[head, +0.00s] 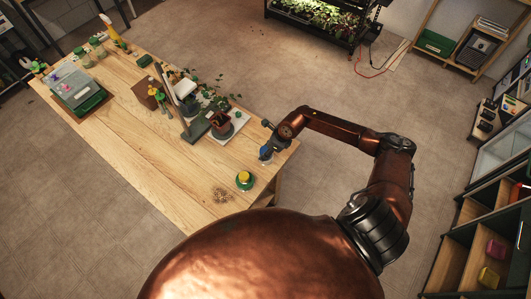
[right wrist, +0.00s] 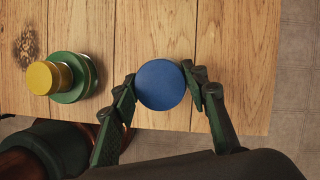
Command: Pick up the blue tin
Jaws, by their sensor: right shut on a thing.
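The blue tin (right wrist: 160,84) shows as a round blue top in the right wrist view, over the wooden table near its edge. My right gripper (right wrist: 161,90) has one finger on each side of the tin and is shut on it. In the head view the blue tin (head: 265,153) is small at the table's right end, with my right gripper (head: 266,147) at it. I cannot tell whether the tin touches the table. My left gripper is not in view.
A green tin with a yellow top (right wrist: 70,77) stands left of the blue tin on the table (head: 150,140). A brown patch (head: 220,195) lies near the front edge.

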